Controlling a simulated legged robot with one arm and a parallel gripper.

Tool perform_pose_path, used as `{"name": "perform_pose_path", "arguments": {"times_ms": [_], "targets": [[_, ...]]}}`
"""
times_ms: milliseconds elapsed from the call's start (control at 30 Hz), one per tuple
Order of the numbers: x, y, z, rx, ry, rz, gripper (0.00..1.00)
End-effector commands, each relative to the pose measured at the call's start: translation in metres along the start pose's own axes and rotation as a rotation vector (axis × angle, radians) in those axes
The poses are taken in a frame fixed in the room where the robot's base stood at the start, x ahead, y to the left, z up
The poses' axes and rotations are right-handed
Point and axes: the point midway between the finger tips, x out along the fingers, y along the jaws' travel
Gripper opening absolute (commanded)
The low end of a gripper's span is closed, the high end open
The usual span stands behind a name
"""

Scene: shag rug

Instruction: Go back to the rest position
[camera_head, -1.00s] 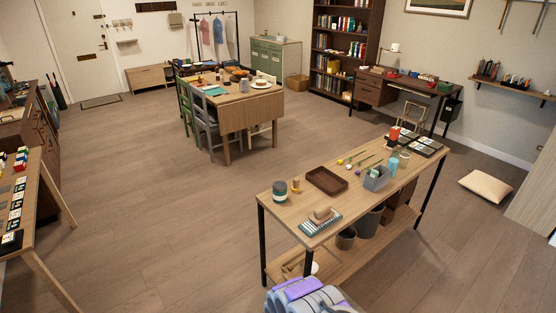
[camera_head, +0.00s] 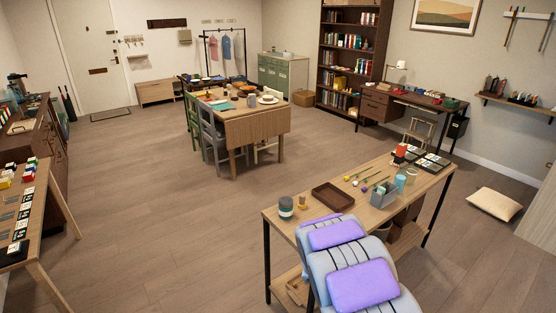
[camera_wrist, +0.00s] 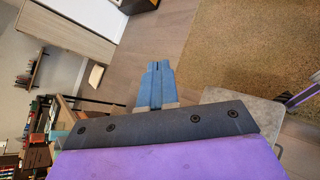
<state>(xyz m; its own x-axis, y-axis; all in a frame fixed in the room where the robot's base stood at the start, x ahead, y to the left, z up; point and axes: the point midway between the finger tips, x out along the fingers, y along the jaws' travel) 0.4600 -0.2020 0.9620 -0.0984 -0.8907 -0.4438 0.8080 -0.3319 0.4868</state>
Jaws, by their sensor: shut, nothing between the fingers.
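My gripper (camera_wrist: 157,85) shows in the wrist view as two blue fingers pressed together, with nothing between them. It is over bare floor in that picture, apart from any object. In the head view my arm, with grey links and purple pads, stands folded at the lower middle-right. It covers the near front part of the wooden workbench (camera_head: 413,188). The gripper's fingers cannot be made out in the head view.
The workbench holds a brown tray (camera_head: 333,197), a grey bin (camera_head: 383,194) and a striped cup (camera_head: 286,207). A cushion (camera_head: 494,204) lies on the floor. A dining table (camera_head: 255,127) stands farther back. Open floor lies left of the workbench. A tan shag rug (camera_wrist: 245,50) shows in the wrist view.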

Motion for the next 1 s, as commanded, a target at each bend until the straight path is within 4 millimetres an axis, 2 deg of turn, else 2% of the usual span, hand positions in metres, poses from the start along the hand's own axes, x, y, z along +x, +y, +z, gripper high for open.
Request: {"name": "perform_pose_path", "arguments": {"times_ms": [33,200,367,500,700,1000], "targets": [[-0.006,0.0,0.018,0.048,0.0,-0.032,0.0],[-0.025,-0.016,0.069,0.183,0.003,-0.155,0.0],[-0.045,-0.037,0.11,0.305,0.023,-0.276,0.0],[-0.065,-0.061,0.14,0.395,0.051,-0.387,0.0],[-0.097,-0.097,0.172,0.512,0.12,-0.544,0.0],[-0.155,-0.157,0.205,0.639,0.262,-0.782,0.0]]}}
